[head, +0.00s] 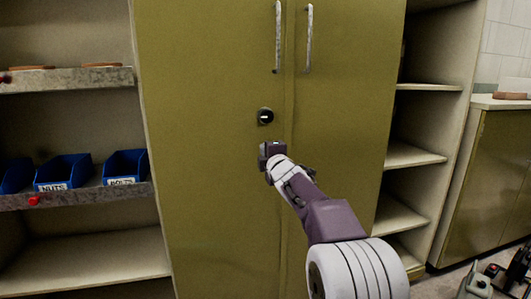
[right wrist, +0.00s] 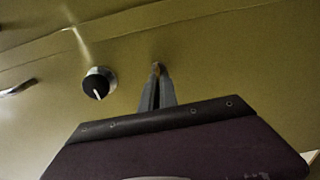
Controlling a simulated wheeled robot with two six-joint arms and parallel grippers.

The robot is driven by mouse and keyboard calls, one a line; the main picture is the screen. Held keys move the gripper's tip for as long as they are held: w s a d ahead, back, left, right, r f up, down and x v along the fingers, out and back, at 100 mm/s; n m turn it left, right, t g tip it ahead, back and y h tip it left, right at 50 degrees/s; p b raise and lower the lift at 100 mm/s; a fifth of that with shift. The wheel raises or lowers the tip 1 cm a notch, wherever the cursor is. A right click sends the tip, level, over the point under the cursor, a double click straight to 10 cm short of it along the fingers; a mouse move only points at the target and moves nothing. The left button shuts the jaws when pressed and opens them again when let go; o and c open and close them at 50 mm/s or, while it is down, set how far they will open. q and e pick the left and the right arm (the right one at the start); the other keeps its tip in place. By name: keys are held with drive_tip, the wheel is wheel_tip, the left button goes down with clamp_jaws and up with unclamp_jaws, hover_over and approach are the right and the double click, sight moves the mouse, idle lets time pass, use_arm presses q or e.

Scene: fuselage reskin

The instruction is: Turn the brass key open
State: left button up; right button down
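A round dark lock with a metal rim (head: 265,116) sits on the left door of the olive cabinet (head: 210,150), close to the door seam. A short pale bar shows in its face, and I cannot tell whether it is the brass key or a slot. The lock also shows in the right wrist view (right wrist: 98,84), left of my fingers. My right gripper (head: 271,149) is just below the lock in the head view, apart from it. In the right wrist view its fingers (right wrist: 157,75) look closed together, with a small brownish spot at the tip. My left gripper is out of view.
Two upright door handles (head: 278,36) (head: 308,38) are above the lock. Open shelves with blue bins (head: 63,171) stand on the left. Empty shelves (head: 412,155) are on the right, beside a counter (head: 495,103). The door face around the lock is clear.

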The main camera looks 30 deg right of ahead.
drive_tip(key=c, duration=1.6)
unclamp_jaws()
drive_tip(key=shift+c, duration=0.2)
drive_tip(key=shift+s, duration=0.1)
drive_tip(key=v, duration=0.9)
